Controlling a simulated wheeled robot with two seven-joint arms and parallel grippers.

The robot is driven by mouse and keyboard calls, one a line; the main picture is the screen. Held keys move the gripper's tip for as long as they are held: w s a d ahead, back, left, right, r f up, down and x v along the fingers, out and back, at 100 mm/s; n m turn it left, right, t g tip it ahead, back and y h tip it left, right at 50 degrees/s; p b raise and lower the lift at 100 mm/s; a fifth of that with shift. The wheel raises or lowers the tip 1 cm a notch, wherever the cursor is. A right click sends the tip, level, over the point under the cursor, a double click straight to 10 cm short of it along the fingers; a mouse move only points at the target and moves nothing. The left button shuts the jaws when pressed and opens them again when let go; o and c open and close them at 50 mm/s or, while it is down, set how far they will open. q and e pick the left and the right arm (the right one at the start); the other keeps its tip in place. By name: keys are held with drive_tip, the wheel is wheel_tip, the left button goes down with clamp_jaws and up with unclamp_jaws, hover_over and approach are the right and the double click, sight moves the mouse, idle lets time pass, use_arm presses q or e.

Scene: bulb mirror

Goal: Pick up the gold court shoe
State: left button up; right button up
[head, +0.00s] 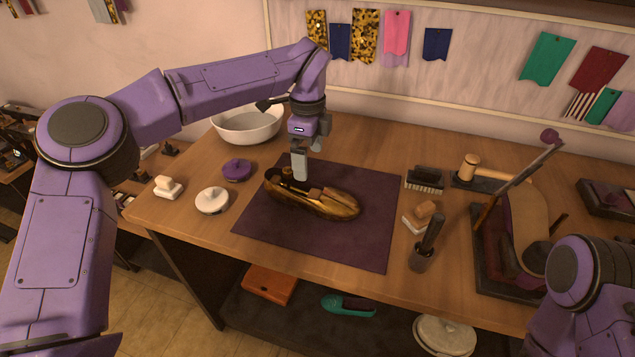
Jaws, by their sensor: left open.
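The gold court shoe (338,206) lies on a dark purple mat (270,238) on the wooden table, its long side running left to right. My left gripper (298,174) points down at the left end of the shoe, its jaws open. The fingertips overlap the shoe in this view, and I cannot tell whether they touch it. Part of the shoe's left end is hidden behind the gripper. My right arm shows at the lower right, but its gripper is out of view.
A white bowl (250,124), a purple tin (237,170) and a white tin (212,200) stand left of the mat. A stand (497,240) is further right.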

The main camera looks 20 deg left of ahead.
sight(310, 192)
use_arm(q)
drive_tip(key=f, duration=0.1)
drive_tip(key=s+f, duration=0.1)
drive_tip(key=f, duration=0.1)
drive_tip(key=shift+s+d+f+p, duration=0.1)
drive_tip(key=shift+s+f+p, duration=0.1)
drive_tip(key=shift+f+p, duration=0.1)
drive_tip(key=f+p, duration=0.1)
drive_tip(key=f, duration=0.4)
drive_tip(key=shift+d+f+p, duration=0.2)
drive_tip(key=shift+p, duration=0.15)
drive_tip(key=shift+s+f, duration=0.15)
drive_tip(key=shift+f, duration=0.15)
drive_tip(key=c, duration=0.9)
drive_tip(key=shift+c, duration=0.8)
use_arm(e)
drive_tip(key=r, duration=0.2)
drive_tip(key=shift+s+r, duration=0.3)
drive_tip(key=shift+s, duration=0.05)
use_arm(q)
drive_tip(key=shift+r, duration=0.1)
